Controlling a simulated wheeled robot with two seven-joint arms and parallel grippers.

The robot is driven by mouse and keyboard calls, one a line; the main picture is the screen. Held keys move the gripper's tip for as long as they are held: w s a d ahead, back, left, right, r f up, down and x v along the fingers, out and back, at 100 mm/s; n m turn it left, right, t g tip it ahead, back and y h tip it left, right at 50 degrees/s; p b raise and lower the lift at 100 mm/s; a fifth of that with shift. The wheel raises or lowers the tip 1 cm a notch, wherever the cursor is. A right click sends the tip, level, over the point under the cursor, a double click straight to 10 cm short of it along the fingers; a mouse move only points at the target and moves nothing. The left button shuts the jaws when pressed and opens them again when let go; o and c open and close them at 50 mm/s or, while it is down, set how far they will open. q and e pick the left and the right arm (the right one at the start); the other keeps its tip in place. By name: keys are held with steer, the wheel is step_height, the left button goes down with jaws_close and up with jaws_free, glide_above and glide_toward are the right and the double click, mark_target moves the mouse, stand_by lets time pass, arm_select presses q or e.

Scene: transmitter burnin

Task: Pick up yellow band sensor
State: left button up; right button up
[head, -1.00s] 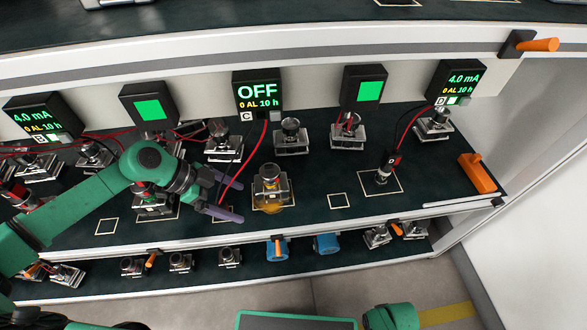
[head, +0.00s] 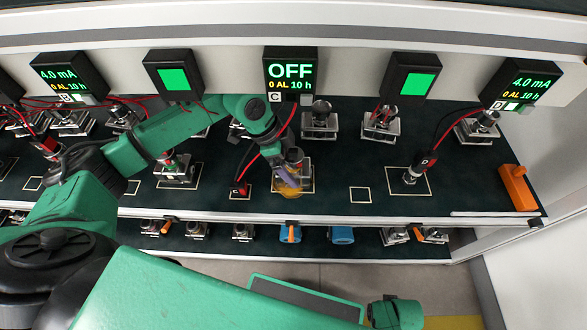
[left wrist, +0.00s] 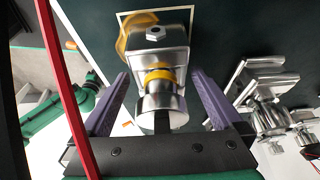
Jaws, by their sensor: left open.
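The yellow band sensor (head: 296,157) stands in a pale outlined square on the dark shelf, below the screen reading OFF. It is a metal body with a yellow band and an amber part at its base. My left gripper (head: 286,172) is at the sensor and partly hides it. In the left wrist view the sensor (left wrist: 160,78) lies between the two purple fingers of my open left gripper (left wrist: 160,76), with a gap visible on each side. Whether a finger touches it I cannot tell.
A black connector marked C (head: 240,189) with a red cable lies left of the sensor. A metal sensor (head: 319,122) stands behind, and another metal sensor (head: 178,170) stands left. An empty outlined square (head: 360,195) is to the right. A lower shelf holds blue parts (head: 341,235).

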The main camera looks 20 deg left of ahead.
arm_select(q)
steer(key=shift+w+d+f, duration=0.1)
steer(key=shift+d+f, duration=0.05)
steer(key=shift+f, duration=0.35)
jaws_close()
steer(key=shift+r, duration=0.2)
